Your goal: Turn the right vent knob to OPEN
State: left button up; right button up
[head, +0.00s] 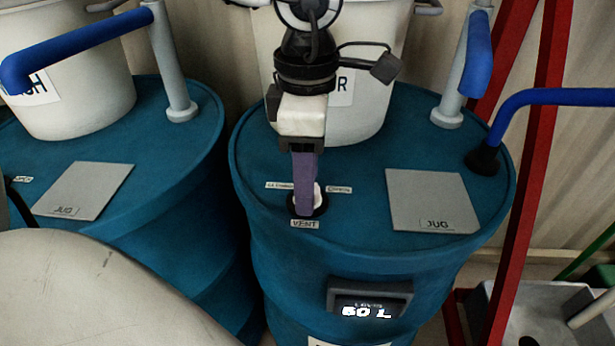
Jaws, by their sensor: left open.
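The right vent knob (317,194) sits on the top of the right blue tank (260,150), just above the VENT label (305,224). It has a dark round base and a pale part, mostly hidden behind my finger. My left gripper (305,208) points down over the knob, its purple finger overlapping it in the picture. The jaws are open; I cannot tell whether they touch the knob. Small labels lie left (279,186) and right (339,189) of the knob, too blurred to read surely. The knob's pointing direction is hidden. My right gripper is out of view.
A grey JUG plate (432,201) lies right of the knob. A white bucket (365,120) stands behind my gripper. Blue-ended pipes (478,55) rise at the back right. A display (368,309) reads about 60 L. Another blue tank (170,170) stands left; red posts (530,150) stand right.

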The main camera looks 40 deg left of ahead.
pick_arm(q)
jog(key=shift+f, duration=0.4)
jog(key=shift+w, duration=0.1)
jog(key=c, duration=1)
jog(key=shift+c, duration=0.2)
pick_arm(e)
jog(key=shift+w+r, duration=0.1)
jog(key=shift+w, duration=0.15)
